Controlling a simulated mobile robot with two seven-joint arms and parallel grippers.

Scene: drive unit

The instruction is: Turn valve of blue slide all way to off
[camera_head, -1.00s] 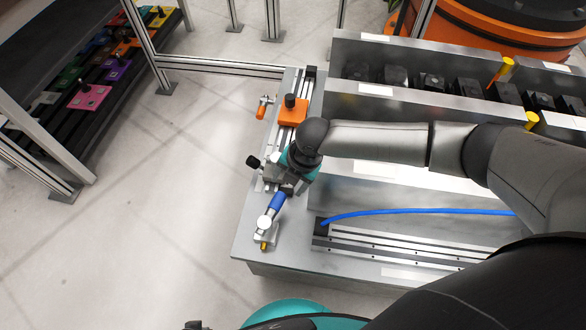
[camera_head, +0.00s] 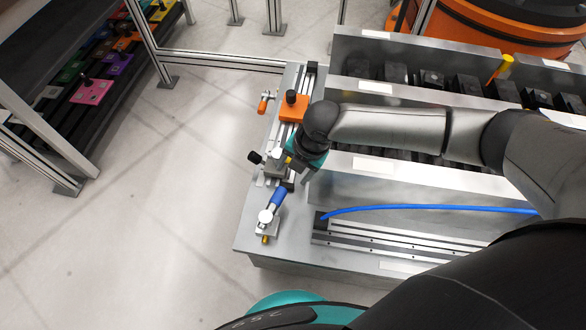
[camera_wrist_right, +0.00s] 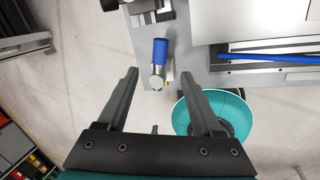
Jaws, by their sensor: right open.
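The valve with the blue handle (camera_head: 278,198) sits on the near left corner of the grey metal table. Its handle points up and slightly right from the silver valve body (camera_head: 266,217). In the right wrist view the blue handle (camera_wrist_right: 160,50) points up, in line with the gap between the fingers. My right gripper (camera_head: 287,168) is just beyond the handle in the head view, apart from it. In the right wrist view its two fingers (camera_wrist_right: 160,75) are spread and empty. My left gripper is not in view.
An orange-handled valve (camera_head: 263,104) and an orange slide block (camera_head: 294,107) are farther back on the table. A blue hose (camera_head: 430,208) runs right above a rail (camera_head: 400,244). Metal walls stand to the right. The floor at left is clear.

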